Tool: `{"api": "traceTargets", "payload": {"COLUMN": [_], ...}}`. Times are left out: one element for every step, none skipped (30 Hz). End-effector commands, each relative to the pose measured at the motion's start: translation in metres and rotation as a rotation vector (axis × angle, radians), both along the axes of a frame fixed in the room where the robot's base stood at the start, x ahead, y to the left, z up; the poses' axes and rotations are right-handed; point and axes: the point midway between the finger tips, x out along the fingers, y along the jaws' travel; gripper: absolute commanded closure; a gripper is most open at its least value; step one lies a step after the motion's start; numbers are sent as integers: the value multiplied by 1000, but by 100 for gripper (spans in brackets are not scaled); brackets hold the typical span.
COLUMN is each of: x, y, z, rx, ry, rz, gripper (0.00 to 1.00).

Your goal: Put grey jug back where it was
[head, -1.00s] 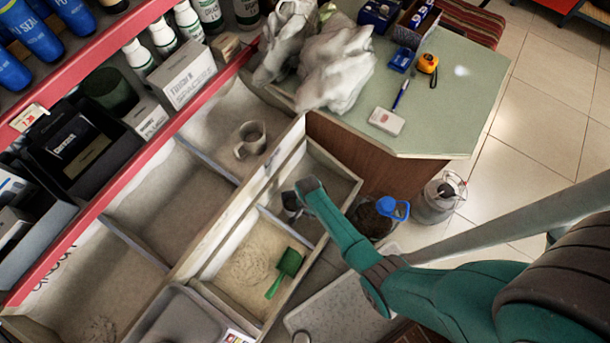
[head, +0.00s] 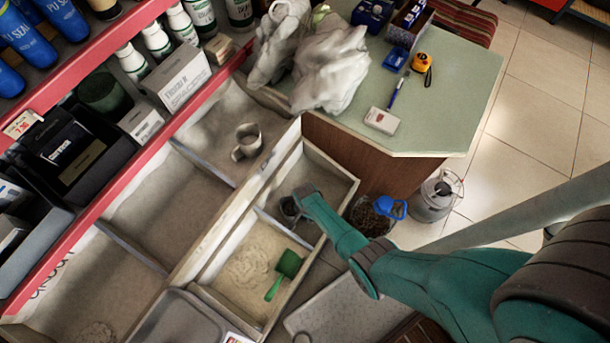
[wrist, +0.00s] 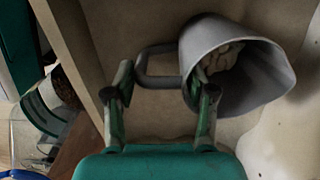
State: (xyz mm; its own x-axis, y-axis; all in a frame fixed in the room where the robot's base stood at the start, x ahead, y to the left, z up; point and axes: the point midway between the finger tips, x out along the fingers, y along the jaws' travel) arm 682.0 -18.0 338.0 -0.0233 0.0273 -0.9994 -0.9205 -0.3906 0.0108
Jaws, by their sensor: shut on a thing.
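A grey jug (wrist: 262,75) with a loop handle fills the upper right of the wrist view, tilted with its mouth to the lower right. Some pale lumps show inside it. My gripper (wrist: 163,98) has a finger on each side of its handle and is shut on it. In the head view my gripper (head: 301,194) and the dark grey jug (head: 287,209) are in the right compartment of the front bin (head: 333,168). My arm hides part of the jug there. Whether it touches the bin floor I cannot tell.
Another grey jug (head: 248,141) stands in the rear bin. A green scoop (head: 287,266) lies in the neighbouring front compartment by pale powder. A grey tray (head: 180,325) is at lower left. A green counter (head: 440,110) and a blue-topped container (head: 375,215) stand right.

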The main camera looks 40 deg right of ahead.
Motion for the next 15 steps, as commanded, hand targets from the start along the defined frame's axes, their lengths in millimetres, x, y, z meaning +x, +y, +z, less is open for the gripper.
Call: {"api": "traceTargets", "payload": {"x": [1, 1, 1, 1, 1, 0, 0, 0, 0, 0, 0, 0, 0, 0, 0], "y": [0, 0, 0, 0, 0, 0, 0, 0, 0, 0, 0, 0, 0, 0, 0], "z": [-1, -1, -1, -1, -1, -1, -1, -1, -1, -1, -1, -1, -1, -1, 0], "rx": [0, 0, 0, 0, 0, 0, 0, 0, 0, 0, 0, 0, 0, 0, 0], "ry": [-1, -1, -1, -1, -1, -1, 0, 0, 0, 0, 0, 0, 0, 0, 0], "rz": [0, 0, 0, 0, 0, 0, 0, 0, 0, 0, 0, 0, 0, 0, 0], "gripper": [100, 37, 27, 20, 20, 20, 20, 20, 20, 20, 20, 20, 20, 20, 20]}}
